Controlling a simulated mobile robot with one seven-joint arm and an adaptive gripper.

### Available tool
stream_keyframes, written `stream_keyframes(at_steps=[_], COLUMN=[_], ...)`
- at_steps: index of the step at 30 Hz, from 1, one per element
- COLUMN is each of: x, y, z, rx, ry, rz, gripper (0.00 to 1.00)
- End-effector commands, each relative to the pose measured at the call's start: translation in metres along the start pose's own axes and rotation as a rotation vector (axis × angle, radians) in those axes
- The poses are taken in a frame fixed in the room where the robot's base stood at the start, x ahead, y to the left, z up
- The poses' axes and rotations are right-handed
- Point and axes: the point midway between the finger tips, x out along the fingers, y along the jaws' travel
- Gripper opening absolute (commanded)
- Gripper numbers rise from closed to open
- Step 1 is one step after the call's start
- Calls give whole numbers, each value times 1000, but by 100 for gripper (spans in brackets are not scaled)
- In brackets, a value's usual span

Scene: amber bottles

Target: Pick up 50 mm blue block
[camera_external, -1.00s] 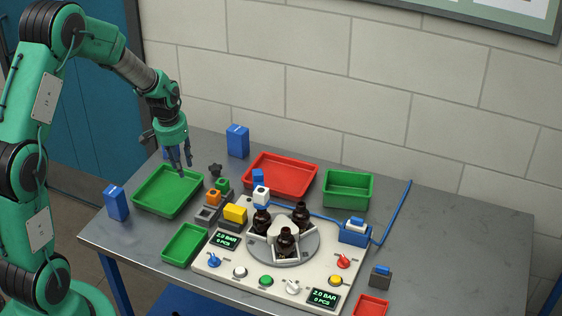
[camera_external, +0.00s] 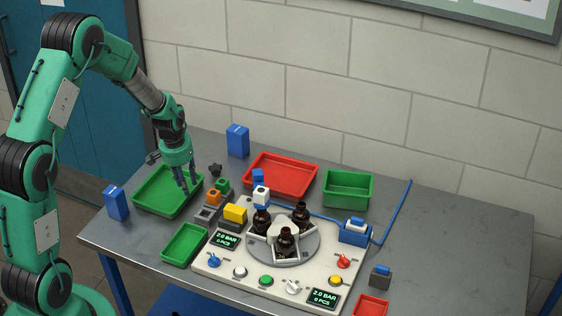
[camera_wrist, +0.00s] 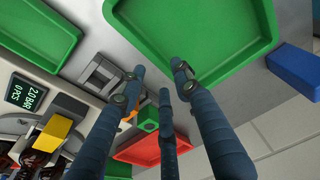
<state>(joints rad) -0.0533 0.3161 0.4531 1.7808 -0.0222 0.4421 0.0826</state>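Several blue blocks show in the external view. One tall block (camera_external: 238,141) stands upright at the back by the wall. Another block (camera_external: 116,203) stands upright at the table's left edge. I cannot tell which is the 50 mm one. A blue block (camera_wrist: 297,70) also shows at the right of the wrist view, beyond a green tray. My gripper (camera_external: 187,192) points down over the right part of the large green tray. Its three fingers (camera_wrist: 162,85) are spread and hold nothing.
The large green tray (camera_external: 150,205) looks empty. Beside it are a green block (camera_external: 222,185), an orange piece (camera_external: 213,197) and a yellow block (camera_external: 235,212). A red tray (camera_external: 285,190) lies to the right. The bottle turntable (camera_external: 262,250) stands in front.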

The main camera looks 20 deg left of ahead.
Motion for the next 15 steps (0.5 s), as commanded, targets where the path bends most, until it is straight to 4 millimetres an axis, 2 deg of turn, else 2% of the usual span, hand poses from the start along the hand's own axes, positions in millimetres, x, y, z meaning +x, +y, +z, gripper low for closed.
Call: stream_keyframes(at_steps=[8, 15], x=[0, 19], y=[0, -1], z=[0, 2], rx=[0, 0], ry=[0, -2], rz=[0, 0], gripper=[32, 32])
